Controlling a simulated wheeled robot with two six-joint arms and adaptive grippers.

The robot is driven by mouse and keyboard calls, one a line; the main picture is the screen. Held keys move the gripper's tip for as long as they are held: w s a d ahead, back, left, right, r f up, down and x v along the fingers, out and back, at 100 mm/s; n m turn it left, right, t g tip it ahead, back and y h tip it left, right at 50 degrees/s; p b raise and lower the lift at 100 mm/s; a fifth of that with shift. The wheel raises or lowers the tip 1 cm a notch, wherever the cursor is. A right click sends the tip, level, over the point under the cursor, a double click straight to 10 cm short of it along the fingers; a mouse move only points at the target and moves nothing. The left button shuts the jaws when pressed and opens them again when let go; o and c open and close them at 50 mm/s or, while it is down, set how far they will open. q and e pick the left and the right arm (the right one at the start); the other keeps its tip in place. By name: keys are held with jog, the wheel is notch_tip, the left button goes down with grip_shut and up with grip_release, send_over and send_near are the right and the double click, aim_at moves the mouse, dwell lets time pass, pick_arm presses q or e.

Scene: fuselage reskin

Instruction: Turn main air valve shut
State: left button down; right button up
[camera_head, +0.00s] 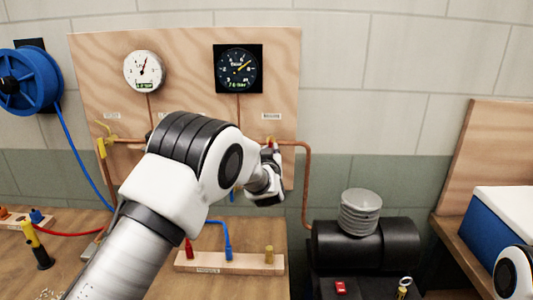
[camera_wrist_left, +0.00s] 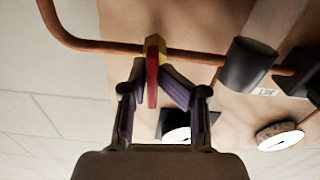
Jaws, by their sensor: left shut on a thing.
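A valve with a yellow body (camera_wrist_left: 154,43) and a red handle (camera_wrist_left: 153,80) sits on a horizontal copper pipe in the left wrist view. My left gripper (camera_wrist_left: 154,78) is shut on the red handle, with one finger on each side of it. In the head view my left gripper (camera_head: 268,160) reaches up to the lower right of the wooden panel, and a small bit of the valve (camera_head: 270,141) shows above it. Another yellow valve (camera_head: 105,132) is on the left of the panel. My right gripper is out of view.
A white gauge (camera_head: 144,71) and a black gauge (camera_head: 239,69) hang on the wooden panel (camera_head: 185,48). A copper pipe (camera_head: 307,185) runs down to a black tank (camera_head: 365,245). A blue hose reel (camera_head: 28,82) is at left. A wooden rack (camera_head: 225,263) stands on the bench.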

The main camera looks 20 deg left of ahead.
pick_arm(q)
jog(key=shift+d+r+m, duration=0.25)
jog(key=shift+r+m, duration=0.15)
jog(key=shift+m, duration=0.2)
jog(key=c, duration=1.2)
grip_release()
jog(key=shift+c, duration=0.2)
jog(key=shift+w+d+f, duration=0.15)
jog(key=shift+d, duration=0.15)
jog(key=shift+a+f, duration=0.1)
jog(key=shift+a, duration=0.05)
